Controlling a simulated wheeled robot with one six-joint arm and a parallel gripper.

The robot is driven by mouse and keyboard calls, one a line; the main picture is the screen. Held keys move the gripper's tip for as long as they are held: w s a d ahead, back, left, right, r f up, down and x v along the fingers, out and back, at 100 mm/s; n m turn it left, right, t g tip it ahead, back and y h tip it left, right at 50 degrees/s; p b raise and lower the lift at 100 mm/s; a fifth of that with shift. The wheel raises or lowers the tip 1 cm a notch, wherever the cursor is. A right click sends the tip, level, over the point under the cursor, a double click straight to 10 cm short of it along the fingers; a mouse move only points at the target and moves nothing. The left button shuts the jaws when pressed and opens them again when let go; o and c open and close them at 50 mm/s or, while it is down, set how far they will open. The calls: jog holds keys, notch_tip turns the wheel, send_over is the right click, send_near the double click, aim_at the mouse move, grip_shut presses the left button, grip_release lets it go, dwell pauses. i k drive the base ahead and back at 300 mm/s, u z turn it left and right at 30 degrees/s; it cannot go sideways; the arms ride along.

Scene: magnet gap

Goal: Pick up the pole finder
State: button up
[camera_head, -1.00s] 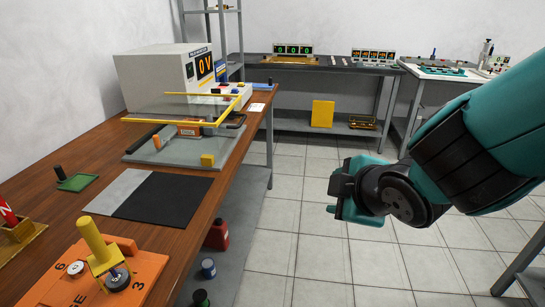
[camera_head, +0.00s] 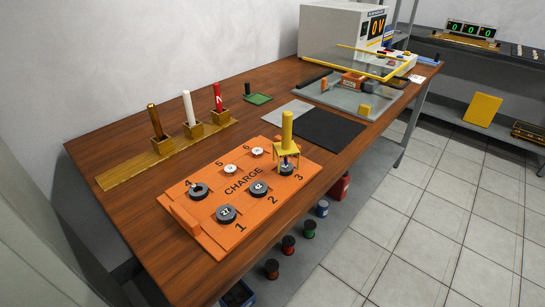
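Nothing in view is labelled as the pole finder, so I cannot tell for certain which object it is. A yellow upright-handled tool (camera_head: 287,130) stands on a small legged frame over the disc at position 3 of the orange CHARGE board (camera_head: 185,215). A red rod with a white mark (camera_head: 218,97), a white rod (camera_head: 187,107) and a dark rod with a golden top (camera_head: 155,120) stand in sockets of a wooden rack (camera_head: 125,176) at the back left. My gripper is not in view.
Grey discs (camera_head: 226,214) sit on the board. Behind it are a dark mat (camera_head: 328,130), a green pad (camera_head: 257,99) and the apparatus reading 0 V (camera_head: 325,38). Bare wooden table (camera_head: 130,220) lies left of the board. Several small pots (camera_head: 289,243) stand on the lower shelf.

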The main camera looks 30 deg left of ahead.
aim_at(287, 146)
jog(key=u, duration=1.25)
jog(key=i, duration=0.5)
jog(key=k, duration=0.5)
jog(key=z, duration=1.5)
jog(key=k, duration=0.7)
jog(key=u, duration=1.2)
jog(key=i, duration=0.5)
